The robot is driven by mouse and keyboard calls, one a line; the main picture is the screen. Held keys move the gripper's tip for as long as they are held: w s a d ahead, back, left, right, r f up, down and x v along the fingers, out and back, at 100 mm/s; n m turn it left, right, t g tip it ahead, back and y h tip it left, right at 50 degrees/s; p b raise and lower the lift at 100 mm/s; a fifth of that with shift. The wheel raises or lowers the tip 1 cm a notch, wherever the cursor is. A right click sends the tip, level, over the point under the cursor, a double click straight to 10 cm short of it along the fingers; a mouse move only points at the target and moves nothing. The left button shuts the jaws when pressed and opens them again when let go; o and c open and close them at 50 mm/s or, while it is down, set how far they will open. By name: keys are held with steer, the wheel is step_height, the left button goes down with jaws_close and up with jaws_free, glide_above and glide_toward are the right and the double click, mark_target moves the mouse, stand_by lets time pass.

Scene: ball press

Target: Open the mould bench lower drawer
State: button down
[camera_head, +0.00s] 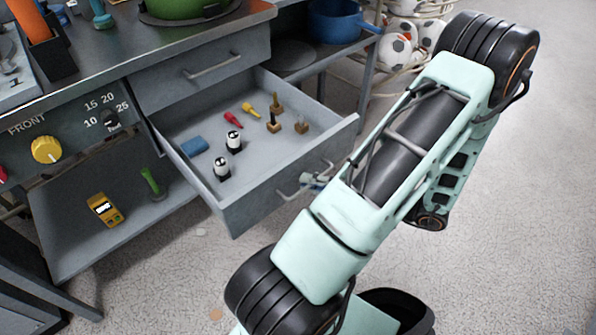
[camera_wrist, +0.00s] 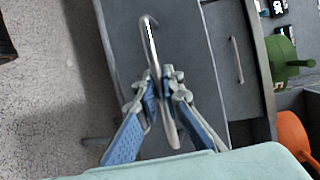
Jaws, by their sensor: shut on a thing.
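The lower drawer (camera_head: 255,211) of the mould bench (camera_head: 240,20) is pulled well out, and its inside shows in the head view. My gripper (camera_head: 313,181) is at the bar handle (camera_head: 286,194) on its front, partly hidden by my arm. In the wrist view my gripper (camera_wrist: 161,84) is shut on the handle (camera_wrist: 150,40), with the bar passing between the two fingers. The drawer front (camera_wrist: 118,50) fills the middle of that view. The upper drawer (camera_head: 200,72) is shut, and its handle also shows in the wrist view (camera_wrist: 237,62).
The lower drawer holds a blue block (camera_head: 194,146), two black-and-white pieces (camera_head: 222,168) and several small tools. A lower shelf (camera_head: 75,235) carries a yellow meter (camera_head: 104,210). A football rack (camera_head: 398,50) stands behind my arm. The floor (camera_head: 480,270) at right is clear.

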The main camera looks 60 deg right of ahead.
steer(key=shift+s+a, duration=0.15)
steer(key=shift+s, duration=0.65)
steer(key=c, duration=2)
jaws_free()
steer(key=shift+c, duration=0.2)
steer(key=v, duration=1.2)
